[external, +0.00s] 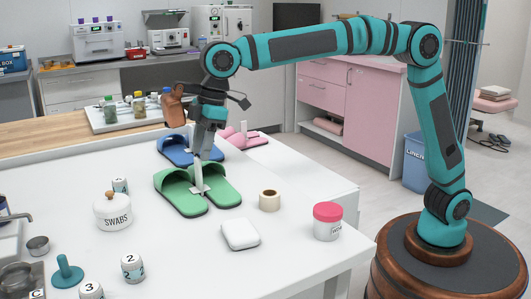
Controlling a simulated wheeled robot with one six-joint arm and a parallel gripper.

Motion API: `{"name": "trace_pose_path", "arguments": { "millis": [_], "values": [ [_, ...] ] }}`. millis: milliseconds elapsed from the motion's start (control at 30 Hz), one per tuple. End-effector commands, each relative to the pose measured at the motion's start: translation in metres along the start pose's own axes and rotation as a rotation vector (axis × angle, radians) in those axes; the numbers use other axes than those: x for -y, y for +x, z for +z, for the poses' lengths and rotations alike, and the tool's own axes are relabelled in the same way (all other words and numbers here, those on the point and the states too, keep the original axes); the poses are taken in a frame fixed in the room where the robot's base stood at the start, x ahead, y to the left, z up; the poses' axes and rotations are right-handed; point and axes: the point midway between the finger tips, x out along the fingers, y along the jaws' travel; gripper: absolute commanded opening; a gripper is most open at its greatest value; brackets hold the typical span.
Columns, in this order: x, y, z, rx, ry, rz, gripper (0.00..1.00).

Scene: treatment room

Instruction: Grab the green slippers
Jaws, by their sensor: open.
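The green slippers (222,187) lie side by side on the white table, with a small white tag between their straps. My gripper (199,178) points down at the slippers, its fingers over the middle of the pair near the tag. The jaws are open. The fingers overlap the straps in this view, and I cannot tell whether they touch the slippers.
Blue slippers (176,152) and pink slippers (247,141) lie behind. A tape roll (269,201), a white box (240,234), a pink-lidded jar (327,222) and a swabs pot (113,213) stand around the front. Bare table lies between them.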

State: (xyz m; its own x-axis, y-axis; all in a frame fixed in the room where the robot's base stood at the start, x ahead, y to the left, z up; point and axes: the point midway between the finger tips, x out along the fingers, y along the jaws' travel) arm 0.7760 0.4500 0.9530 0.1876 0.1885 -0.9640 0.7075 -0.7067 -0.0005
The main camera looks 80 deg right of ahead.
Motion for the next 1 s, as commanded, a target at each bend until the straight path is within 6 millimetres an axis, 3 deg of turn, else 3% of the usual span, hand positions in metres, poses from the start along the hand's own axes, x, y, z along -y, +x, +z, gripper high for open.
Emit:
{"name": "trace_pose_path", "arguments": {
  "millis": [100, 467, 733, 1000],
  "values": [
    [0.0, 0.016, 0.0, 0.001, 0.0, 0.0, 0.4],
    [0.0, 0.037, 0.001, 0.001, 0.0, 0.0, 0.4],
    [0.0, 0.072, 0.002, -0.001, 0.0, -0.001, 0.4],
    [0.0, 0.079, 0.002, -0.003, -0.001, -0.001, 0.4]
  ]
}}
